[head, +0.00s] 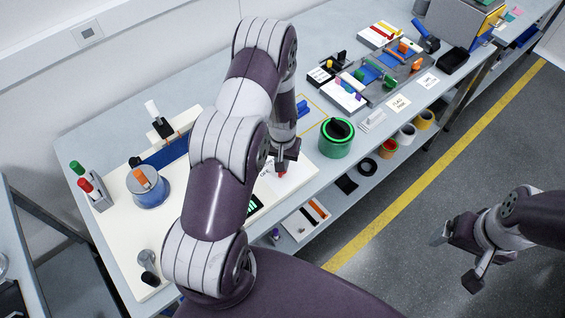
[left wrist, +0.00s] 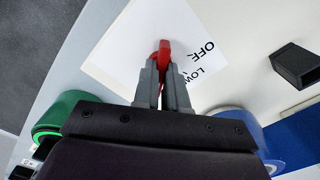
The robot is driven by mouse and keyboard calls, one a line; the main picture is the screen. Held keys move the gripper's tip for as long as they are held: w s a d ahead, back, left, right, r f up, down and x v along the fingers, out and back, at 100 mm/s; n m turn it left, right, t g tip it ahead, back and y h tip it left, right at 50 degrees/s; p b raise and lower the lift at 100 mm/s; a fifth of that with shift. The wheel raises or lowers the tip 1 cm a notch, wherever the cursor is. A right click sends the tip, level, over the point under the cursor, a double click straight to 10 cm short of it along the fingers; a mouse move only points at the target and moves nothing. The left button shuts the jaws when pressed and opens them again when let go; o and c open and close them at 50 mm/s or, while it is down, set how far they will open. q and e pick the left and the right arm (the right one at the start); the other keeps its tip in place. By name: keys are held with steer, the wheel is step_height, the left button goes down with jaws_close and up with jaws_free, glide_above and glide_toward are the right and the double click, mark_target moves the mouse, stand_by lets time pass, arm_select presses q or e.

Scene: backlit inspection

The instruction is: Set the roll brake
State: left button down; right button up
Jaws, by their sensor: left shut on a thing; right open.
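A red lever (head: 282,173) stands at a white label card (head: 298,166) on the cream board. In the left wrist view the red lever (left wrist: 164,50) rises between my fingertips, and the card (left wrist: 130,45) reads "OFF" and "LOW". My left gripper (left wrist: 163,75) is shut on the red lever; in the head view this gripper (head: 284,160) is partly hidden by its arm. A blue roll (head: 151,190) with an orange piece on top stands at the left of the board. My right gripper (head: 458,262) is open and empty over the floor.
A green roll (head: 336,142) with a black top stands right of the left gripper. Red and green handles (head: 85,185) stand at the left edge. Trays and tools fill the bench's far end.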

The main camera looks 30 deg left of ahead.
arm_select(q)
steer(key=shift+w+r+m, duration=0.1)
steer(key=shift+w+m, duration=0.05)
steer(key=shift+m, duration=0.35)
steer(key=c, duration=1.2)
jaws_free()
steer(key=shift+r, duration=0.1)
steer(key=shift+r+b, duration=0.15)
steer(key=shift+b, duration=0.2)
step_height(320, 180, up, 12)
steer(key=b, duration=0.2)
steer(key=shift+r+b, duration=0.15)
steer(key=shift+b, duration=0.2)
